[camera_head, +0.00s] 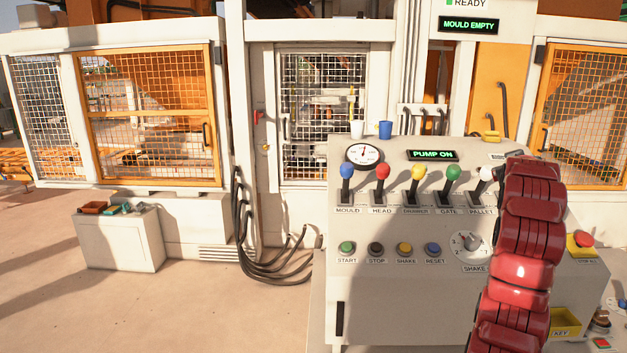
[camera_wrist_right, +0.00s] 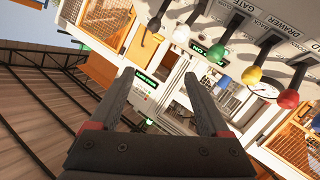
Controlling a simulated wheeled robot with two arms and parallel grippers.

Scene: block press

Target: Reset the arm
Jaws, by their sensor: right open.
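My right arm (camera_head: 521,271) is red and rises in front of the console's right side in the head view. It covers part of the panel near the white-knobbed PALLET lever (camera_head: 486,174). In the right wrist view my right gripper (camera_wrist_right: 160,80) is open, with nothing between its dark fingers. That view is turned over. The white knob (camera_wrist_right: 181,34) shows above the right finger, apart from it, with the green knob (camera_wrist_right: 222,80) and yellow knob (camera_wrist_right: 251,76) farther right. My left gripper is not in view.
The console (camera_head: 365,295) carries a row of upright levers, several buttons, a SHAKE dial (camera_head: 471,242) and a red stop button (camera_head: 584,239). Two cups (camera_head: 385,129) stand on top. Open floor (camera_head: 200,310) lies left.

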